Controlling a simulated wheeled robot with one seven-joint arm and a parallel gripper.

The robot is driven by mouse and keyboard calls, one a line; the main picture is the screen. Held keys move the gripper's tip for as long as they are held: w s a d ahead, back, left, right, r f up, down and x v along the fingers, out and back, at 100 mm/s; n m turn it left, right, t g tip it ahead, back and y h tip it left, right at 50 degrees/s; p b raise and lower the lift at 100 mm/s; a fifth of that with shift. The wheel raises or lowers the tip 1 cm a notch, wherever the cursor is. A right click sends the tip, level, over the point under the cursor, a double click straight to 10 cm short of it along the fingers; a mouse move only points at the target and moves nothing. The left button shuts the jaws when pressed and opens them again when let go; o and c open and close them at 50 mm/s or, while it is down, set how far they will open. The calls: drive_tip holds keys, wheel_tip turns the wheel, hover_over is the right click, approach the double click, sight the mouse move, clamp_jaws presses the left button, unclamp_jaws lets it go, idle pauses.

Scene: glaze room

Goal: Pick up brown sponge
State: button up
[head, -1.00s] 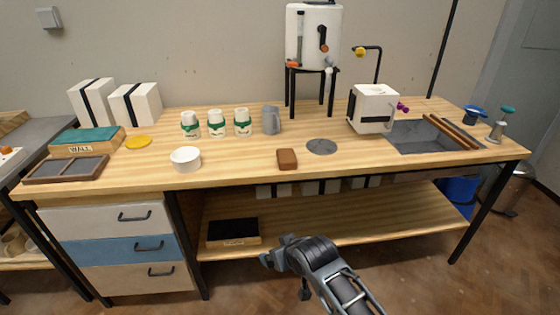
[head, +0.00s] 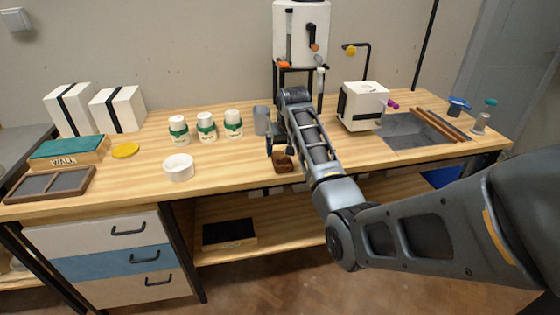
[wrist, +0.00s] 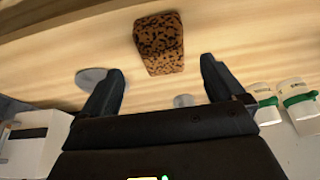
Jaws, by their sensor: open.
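The brown sponge (head: 282,163) lies near the front edge of the wooden bench. In the wrist view the sponge (wrist: 160,42) is a brown, dark-speckled block on the wood, beyond the fingertips and between their lines. My gripper (wrist: 162,76) is open, with its two dark fingers apart and nothing between them. In the head view my gripper (head: 280,148) hangs just above the sponge, and the arm and fingers hide part of it. I cannot tell how large the gap between them is.
A white bowl (head: 179,167) stands left of the sponge. Behind are several green-labelled jars (head: 206,127) and a grey mug (head: 262,120). The bench (head: 230,165) is clear between bowl and sponge.

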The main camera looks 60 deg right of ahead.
sight(282, 158)
drive_tip(key=shift+p+x, duration=0.35)
drive_tip(key=shift+x, duration=2.75)
drive_tip(key=shift+a, duration=0.2)
drive_tip(key=shift+c, duration=0.2)
drive_tip(key=c, duration=1)
drive_tip(key=shift+w+r, duration=0.1)
drive_tip(key=shift+r, duration=0.4)
wheel_tip(282, 158, up, 3)
drive_tip(key=shift+f+b, duration=0.1)
drive_tip(key=shift+b, duration=0.25)
drive_tip(key=s+d+r, duration=0.2)
drive_tip(key=s, duration=0.1)
drive_tip(key=s+d+r+b, duration=0.1)
drive_tip(key=s+r, duration=0.1)
drive_tip(key=s, duration=0.2)
drive_tip(key=s+d+r, duration=0.2)
drive_tip(key=s+r, duration=0.1)
drive_tip(key=shift+s+d, duration=0.15)
drive_tip(key=shift+d, duration=0.2)
